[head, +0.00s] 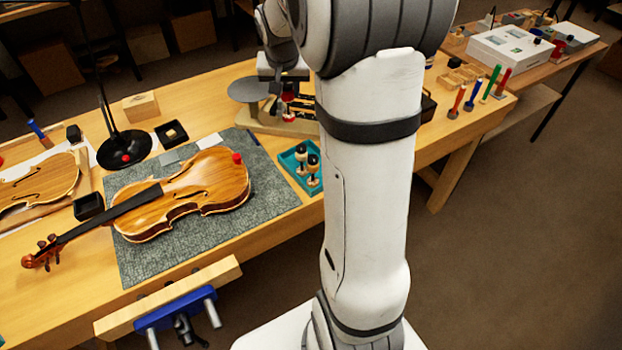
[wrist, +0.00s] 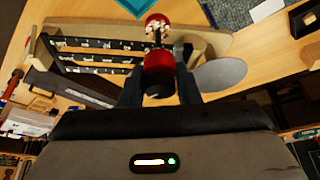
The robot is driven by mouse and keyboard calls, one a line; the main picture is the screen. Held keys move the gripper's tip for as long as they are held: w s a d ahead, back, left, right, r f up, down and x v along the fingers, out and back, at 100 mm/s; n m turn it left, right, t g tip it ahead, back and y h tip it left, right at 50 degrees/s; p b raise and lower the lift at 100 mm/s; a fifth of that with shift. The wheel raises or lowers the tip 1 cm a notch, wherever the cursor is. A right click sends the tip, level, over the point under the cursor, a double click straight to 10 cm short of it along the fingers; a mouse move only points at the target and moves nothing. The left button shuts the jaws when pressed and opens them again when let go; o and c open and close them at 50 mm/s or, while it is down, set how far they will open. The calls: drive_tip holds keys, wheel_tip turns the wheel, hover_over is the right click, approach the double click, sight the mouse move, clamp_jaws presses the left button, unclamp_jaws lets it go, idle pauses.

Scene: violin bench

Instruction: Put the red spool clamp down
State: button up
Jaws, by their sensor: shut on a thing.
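The red spool clamp (head: 289,115) hangs below my gripper at the back of the bench, partly hidden by my arm in the head view. In the wrist view the red spool clamp (wrist: 158,72) is between the fingers of my gripper (wrist: 159,88), which is shut on it. A second red end with pale pieces shows beyond it, over the edge of a wooden rack (wrist: 210,42). I cannot tell whether the clamp touches the rack or is held above it.
A violin (head: 200,185) lies on a grey mat (head: 150,265). A teal tray (head: 287,160) holds two dark-topped clamps beside the mat. A grey disc (head: 248,90) stands close left of my gripper. Coloured-handled tools (head: 490,84) stand to the right.

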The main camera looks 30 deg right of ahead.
wheel_tip(320, 180, down, 16)
drive_tip(key=shift+s+b, duration=0.1)
drive_tip(key=shift+b, duration=0.45)
drive_tip(key=shift+f, duration=0.1)
drive_tip(key=o, duration=1)
